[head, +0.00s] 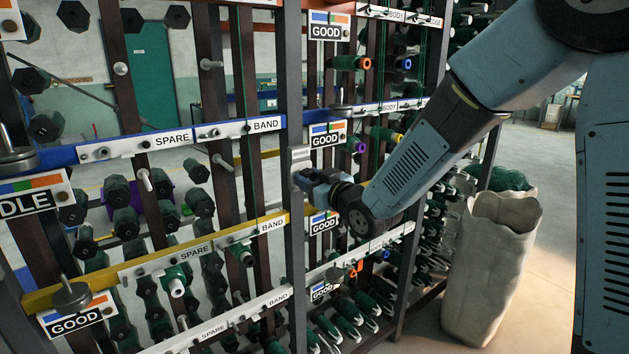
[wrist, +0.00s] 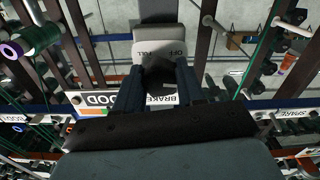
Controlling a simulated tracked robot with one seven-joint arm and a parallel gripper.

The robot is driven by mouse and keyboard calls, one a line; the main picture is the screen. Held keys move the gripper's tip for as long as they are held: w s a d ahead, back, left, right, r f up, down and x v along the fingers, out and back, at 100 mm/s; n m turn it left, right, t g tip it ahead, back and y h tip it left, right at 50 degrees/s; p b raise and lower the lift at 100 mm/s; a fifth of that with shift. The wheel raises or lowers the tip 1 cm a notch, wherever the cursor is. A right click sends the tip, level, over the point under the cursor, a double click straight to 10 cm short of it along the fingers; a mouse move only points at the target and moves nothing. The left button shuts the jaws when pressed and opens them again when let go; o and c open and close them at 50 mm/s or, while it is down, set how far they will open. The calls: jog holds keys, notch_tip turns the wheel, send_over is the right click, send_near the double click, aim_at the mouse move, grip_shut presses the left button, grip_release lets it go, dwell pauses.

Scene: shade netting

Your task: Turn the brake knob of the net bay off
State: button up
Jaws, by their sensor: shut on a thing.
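My gripper (head: 308,180) is at a grey upright post (head: 293,90) of the rack in the head view, beside a small pale plate (head: 300,155). In the wrist view my gripper (wrist: 156,78) has its two dark fingers on either side of the brake knob, shut on it. The knob is mostly hidden between the fingers, so its turn angle cannot be told. A pale plate with upside-down lettering that seems to read OFF (wrist: 160,46) shows just beyond the fingertips. An upside-down BRAKE label (wrist: 161,99) shows between the fingers.
The rack carries several green bobbins and dark hexagonal weights (head: 118,190). Blue and yellow rails bear SPARE (head: 172,139) and BAND labels. GOOD signs (head: 327,134) hang close beside my gripper. A tall pale sack (head: 490,265) stands on the floor at the right, with open floor beyond.

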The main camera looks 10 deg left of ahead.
jog(key=n, duration=0.5)
jog(key=shift+f+n, duration=0.1)
jog(key=shift+n, duration=2.5)
jog(key=o, duration=1.1)
jog(key=shift+w, duration=0.1)
jog(key=shift+c, duration=0.2)
jog(key=shift+d, duration=0.1)
